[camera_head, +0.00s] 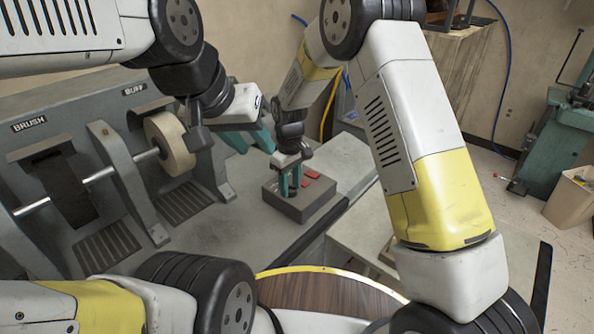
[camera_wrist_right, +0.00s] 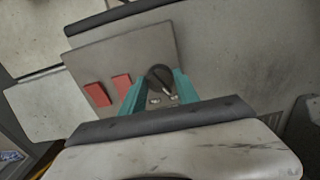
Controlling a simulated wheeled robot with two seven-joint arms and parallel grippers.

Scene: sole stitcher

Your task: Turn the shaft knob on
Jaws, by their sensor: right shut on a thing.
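The control box (camera_head: 297,211) sits on the grey machine bench in the head view. Its grey top plate (camera_wrist_right: 125,60) fills the middle of the right wrist view. The dark shaft knob (camera_wrist_right: 158,76) stands on that plate, between the teal fingers of my right gripper (camera_wrist_right: 158,92). My right gripper (camera_head: 289,183) points down onto the box and is shut on the knob; its fingers mostly hide the knob in the head view. My left gripper (camera_head: 249,140) is above and behind the box, with its teal fingers apart and nothing seen between them.
Two red buttons (camera_head: 309,177) are beside the knob on the box; they also show in the wrist view (camera_wrist_right: 109,89). The buff wheel (camera_head: 170,143) and its shaft (camera_head: 108,172) are left of the box. A round wooden stool top (camera_head: 325,292) is in front.

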